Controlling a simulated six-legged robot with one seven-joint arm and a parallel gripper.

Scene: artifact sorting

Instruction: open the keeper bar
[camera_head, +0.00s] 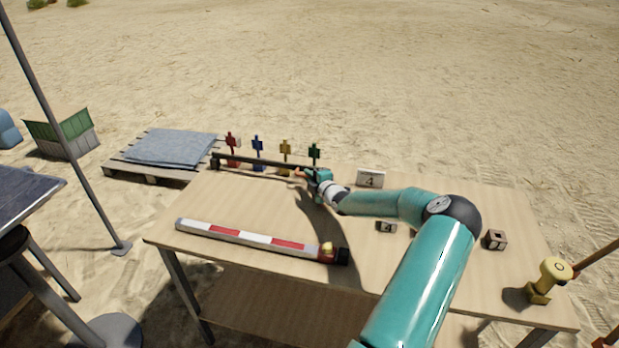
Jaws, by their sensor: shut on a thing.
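The keeper bar (262,161) is a long dark bar along the back left edge of the wooden table (215,203). It runs in front of several small coloured figures: red (232,145), blue (257,147), yellow (285,150) and green (314,152). A dark block stands at the bar's left end. My gripper (303,173) is at the bar's right end, shut on what looks like that end. The fingertips are small here, and my teal hand partly hides the contact.
A red and white striped bar (262,240) lies across the table front. A number 4 card (370,179), a small block (386,227), a dark cube (495,240) and a yellow knobbed object (549,279) stand to the right. A pole (70,130) rises left of the table.

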